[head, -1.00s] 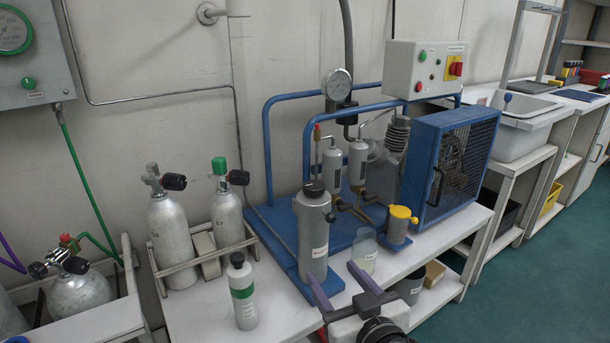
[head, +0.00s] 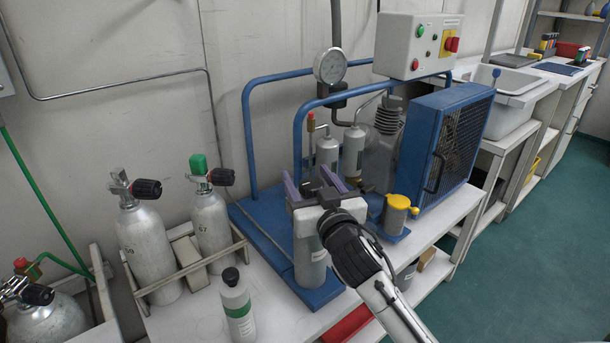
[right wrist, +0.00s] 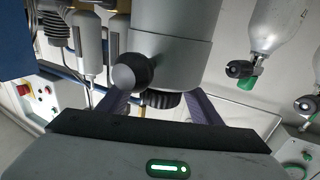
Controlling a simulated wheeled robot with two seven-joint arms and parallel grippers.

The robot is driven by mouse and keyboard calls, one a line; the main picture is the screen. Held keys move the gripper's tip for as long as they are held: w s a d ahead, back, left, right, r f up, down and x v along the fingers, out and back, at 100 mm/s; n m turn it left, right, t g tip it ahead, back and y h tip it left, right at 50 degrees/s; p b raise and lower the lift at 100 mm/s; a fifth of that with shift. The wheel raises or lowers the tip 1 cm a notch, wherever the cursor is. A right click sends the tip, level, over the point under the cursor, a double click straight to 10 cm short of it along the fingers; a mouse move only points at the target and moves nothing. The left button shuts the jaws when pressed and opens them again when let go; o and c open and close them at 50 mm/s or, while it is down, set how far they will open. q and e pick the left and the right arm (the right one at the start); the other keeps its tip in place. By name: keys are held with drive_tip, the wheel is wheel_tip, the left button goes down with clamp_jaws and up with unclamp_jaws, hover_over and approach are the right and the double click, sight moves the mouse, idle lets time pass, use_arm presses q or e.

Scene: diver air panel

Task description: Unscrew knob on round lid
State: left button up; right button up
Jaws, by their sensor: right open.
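The grey upright cylinder (head: 310,262) stands on the blue base plate, its top hidden behind my right gripper in the head view. In the right wrist view the cylinder (right wrist: 172,22) appears upside down, with a black ribbed knob (right wrist: 165,99) at its lid end and a black ball (right wrist: 133,71) at its side. My right gripper (head: 312,184) is open at the cylinder's top. Its two purple fingers (right wrist: 160,108) lie on either side of the knob in the wrist view; I cannot tell whether they touch it. My left gripper is not in view.
A yellow-lidded cylinder (head: 396,214) stands to the right, before the blue compressor guard (head: 455,145). A white bottle with a black cap (head: 237,305) stands front left. Silver diving tanks (head: 212,222) stand in a rack at left. Blue pipe rails (head: 246,140) rise behind.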

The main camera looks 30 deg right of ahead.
drive_tip(key=shift+x, duration=0.95)
